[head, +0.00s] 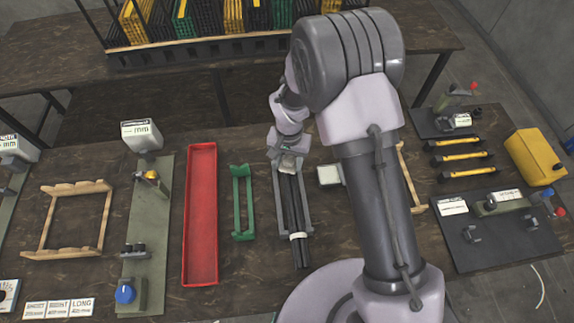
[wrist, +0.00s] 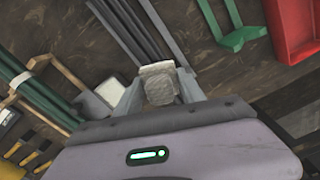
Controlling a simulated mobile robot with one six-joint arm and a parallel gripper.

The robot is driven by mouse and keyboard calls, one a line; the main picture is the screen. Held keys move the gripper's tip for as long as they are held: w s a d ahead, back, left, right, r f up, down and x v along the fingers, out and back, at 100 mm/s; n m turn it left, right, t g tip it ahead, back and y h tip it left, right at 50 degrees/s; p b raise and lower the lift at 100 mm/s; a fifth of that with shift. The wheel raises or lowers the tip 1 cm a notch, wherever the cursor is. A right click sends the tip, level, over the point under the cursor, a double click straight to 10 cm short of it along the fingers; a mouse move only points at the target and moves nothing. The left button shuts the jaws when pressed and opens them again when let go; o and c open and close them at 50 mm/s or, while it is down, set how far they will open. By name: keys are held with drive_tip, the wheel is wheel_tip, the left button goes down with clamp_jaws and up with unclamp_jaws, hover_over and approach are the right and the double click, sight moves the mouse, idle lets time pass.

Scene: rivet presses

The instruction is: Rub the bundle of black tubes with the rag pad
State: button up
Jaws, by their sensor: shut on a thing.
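The bundle of black tubes (head: 297,215) lies lengthwise in a grey cradle (head: 280,205), with a white band (head: 298,236) round its near part. It also shows in the wrist view (wrist: 128,28). My gripper (head: 287,158) is over the far end of the bundle. In the wrist view its two fingers (wrist: 160,88) are shut on the pale grey rag pad (wrist: 158,80), one on each side. The pad also shows in the head view (head: 288,165). I cannot tell whether it touches the tubes. The gripper and pad hide the far end of the bundle.
Left of the cradle stand a green rack (head: 242,203) and a long red tray (head: 201,215). A small white-topped box (head: 329,175) is close on the right. A wooden rack (head: 411,180) stands partly behind my arm. Black-and-yellow tools (head: 460,157) lie farther right.

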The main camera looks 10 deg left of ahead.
sight(290, 158)
drive_tip(key=shift+s+d+r+p, duration=0.1)
drive_tip(key=shift+s+r+p, duration=0.15)
drive_tip(key=shift+r, duration=0.25)
drive_tip(key=shift+s+r+p, duration=0.1)
drive_tip(key=shift+r+p, duration=0.1)
drive_tip(key=shift+r, duration=0.3)
drive_tip(key=shift+w+r+p, duration=0.2)
drive_tip(key=shift+r+p, duration=0.25)
drive_tip(key=shift+r, duration=0.25)
drive_tip(key=shift+s+r+p, duration=0.1)
drive_tip(key=shift+r+p, duration=0.65)
drive_tip(key=shift+r, duration=0.55)
